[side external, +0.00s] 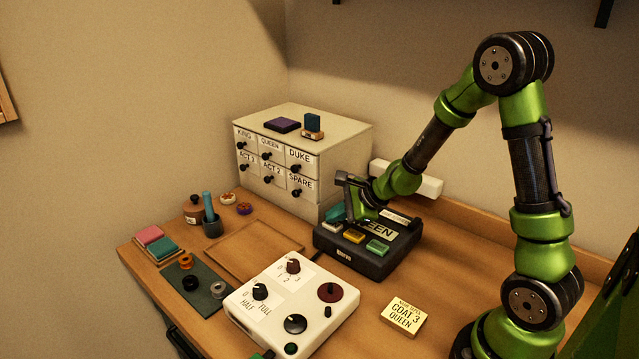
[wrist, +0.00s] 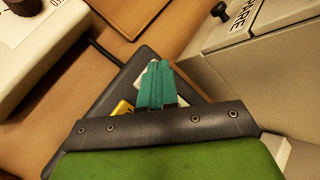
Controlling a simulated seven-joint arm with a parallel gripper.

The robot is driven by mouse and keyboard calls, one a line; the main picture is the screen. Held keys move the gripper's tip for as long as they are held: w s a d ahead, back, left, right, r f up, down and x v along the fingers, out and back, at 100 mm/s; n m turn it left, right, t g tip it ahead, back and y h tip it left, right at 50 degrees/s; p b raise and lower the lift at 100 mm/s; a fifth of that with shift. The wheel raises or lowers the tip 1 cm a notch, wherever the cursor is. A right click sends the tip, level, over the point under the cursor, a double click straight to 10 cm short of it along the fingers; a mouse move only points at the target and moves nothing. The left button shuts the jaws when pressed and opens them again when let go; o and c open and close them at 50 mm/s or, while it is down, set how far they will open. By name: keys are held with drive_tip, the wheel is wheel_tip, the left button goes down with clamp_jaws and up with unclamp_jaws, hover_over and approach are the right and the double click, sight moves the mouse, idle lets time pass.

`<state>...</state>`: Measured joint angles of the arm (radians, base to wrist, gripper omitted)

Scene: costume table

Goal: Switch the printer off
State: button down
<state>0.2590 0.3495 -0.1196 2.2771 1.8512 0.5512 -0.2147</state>
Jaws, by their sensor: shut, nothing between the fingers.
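The black printer (side external: 345,256) sits on the table in front of the drawer cabinet. It has a white key (side external: 331,228), a yellow key (side external: 354,237) and a green key (side external: 378,247) on top. A label reading "...EEN" lies behind the keys, partly hidden by my arm. My gripper (side external: 334,214), with teal fingers, is at the printer's left end, close to the white key. In the wrist view the shut, empty fingers (wrist: 157,85) overlap the white key, and part of the yellow key (wrist: 122,109) shows beside them. I cannot tell whether they touch the key.
A white control box (side external: 290,305) with several knobs stands in front of the printer. The labelled drawer cabinet (side external: 290,140) is close behind my gripper. A yellow card (side external: 403,313) reading "COAT 3 QUEEN" lies to the right. A brown board (side external: 255,250) lies left of the printer.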

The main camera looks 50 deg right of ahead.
sight(336, 227)
drive_tip(key=shift+r, duration=0.9)
wheel_tip(336, 227, up, 6)
idle(0.6)
drive_tip(key=s+a+r+n+g, duration=0.1)
drive_tip(key=s+a+r+n, duration=0.3)
drive_tip(key=s+n, duration=0.5)
drive_tip(key=s+a+r+n, duration=0.5)
drive_tip(key=s+a+n, duration=0.2)
drive_tip(key=s+n, duration=0.3)
drive_tip(key=shift+s+a+r+n+g, duration=0.25)
drive_tip(key=shift+n+g, duration=0.15)
drive_tip(key=shift+n, duration=0.4)
